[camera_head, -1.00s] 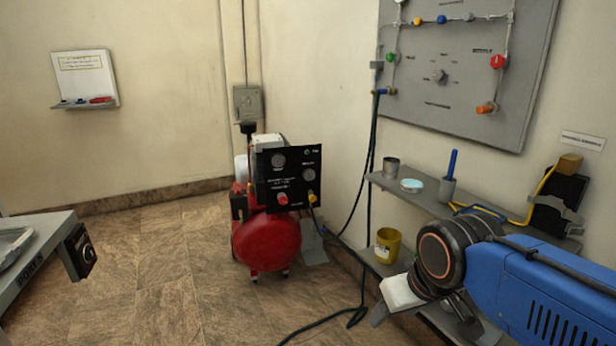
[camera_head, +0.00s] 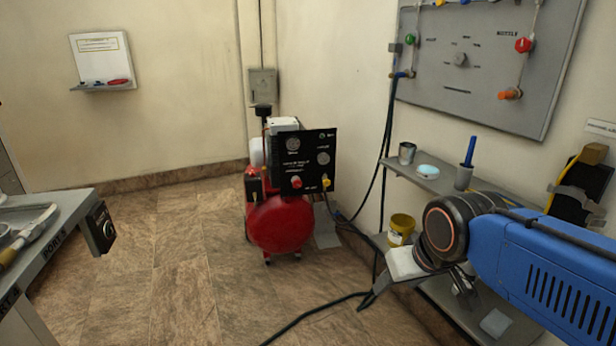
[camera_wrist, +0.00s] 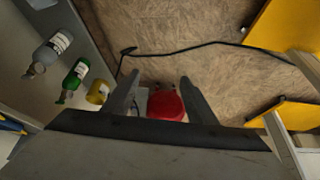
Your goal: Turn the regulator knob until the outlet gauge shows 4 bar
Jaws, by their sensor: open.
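A red compressor (camera_head: 281,226) stands on the floor against the wall in the head view. Its black panel (camera_head: 303,170) faces me, with two round gauges, one upper left (camera_head: 293,144) and one at right (camera_head: 323,158). A red knob (camera_head: 296,182) sits low on the panel and a yellow fitting (camera_head: 326,183) is beside it. The gauge readings and labels are too small to read. My gripper (camera_wrist: 160,76) is open and empty, pointing down, with the red tank (camera_wrist: 166,105) showing between and beyond its fingers. It is well apart from the panel, to its right in the head view.
A grey shelf (camera_head: 432,184) with cups stands at the right, below a wall board (camera_head: 480,75) with valves. A yellow pot (camera_head: 400,230) is lower. A bench (camera_head: 60,245) is at left. A black hose (camera_head: 320,308) crosses the otherwise clear floor.

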